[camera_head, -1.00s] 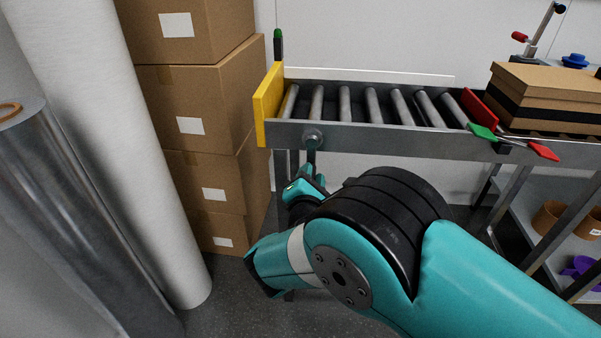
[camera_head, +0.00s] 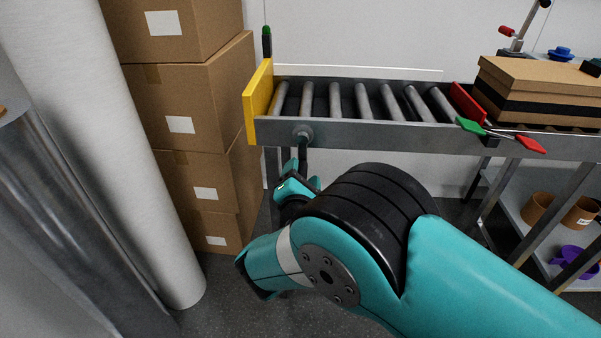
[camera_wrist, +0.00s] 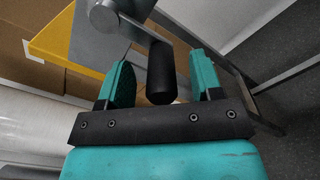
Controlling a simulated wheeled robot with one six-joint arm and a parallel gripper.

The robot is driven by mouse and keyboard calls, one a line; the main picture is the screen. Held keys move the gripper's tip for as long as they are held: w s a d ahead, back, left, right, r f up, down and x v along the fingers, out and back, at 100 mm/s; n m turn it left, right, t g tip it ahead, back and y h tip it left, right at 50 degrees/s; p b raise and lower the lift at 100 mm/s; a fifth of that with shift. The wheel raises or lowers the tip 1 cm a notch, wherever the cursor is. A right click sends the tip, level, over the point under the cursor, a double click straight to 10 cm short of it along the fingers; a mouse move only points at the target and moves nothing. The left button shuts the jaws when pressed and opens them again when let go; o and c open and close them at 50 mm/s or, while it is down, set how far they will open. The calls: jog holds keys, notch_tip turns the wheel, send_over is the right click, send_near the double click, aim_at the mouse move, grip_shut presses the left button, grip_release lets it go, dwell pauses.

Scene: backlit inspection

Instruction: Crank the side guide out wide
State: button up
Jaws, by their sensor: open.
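A crank (camera_head: 303,134) sits on the near side wall of the roller conveyor, close to its left end, with its arm hanging down. In the wrist view the crank's hub (camera_wrist: 103,16) is at the upper left, and its black cylindrical handle (camera_wrist: 161,72) lies between my fingers. My gripper (camera_wrist: 162,82) is open, with a gap visible on both sides of the handle. In the head view my gripper (camera_head: 300,178) is just below the crank, partly hidden by my arm. A long white rail (camera_head: 360,73) runs along the conveyor's far side; it may be the side guide.
A yellow plate (camera_head: 257,102) closes the conveyor's left end. A red plate (camera_head: 467,103), green and red handles, and a cardboard box (camera_head: 535,75) are at the right. Stacked cartons (camera_head: 185,100) and a white roll (camera_head: 95,150) stand at the left.

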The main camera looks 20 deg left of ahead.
jog(key=p+v, duration=0.1)
jog(key=v, duration=0.6)
jog(key=shift+s, duration=0.2)
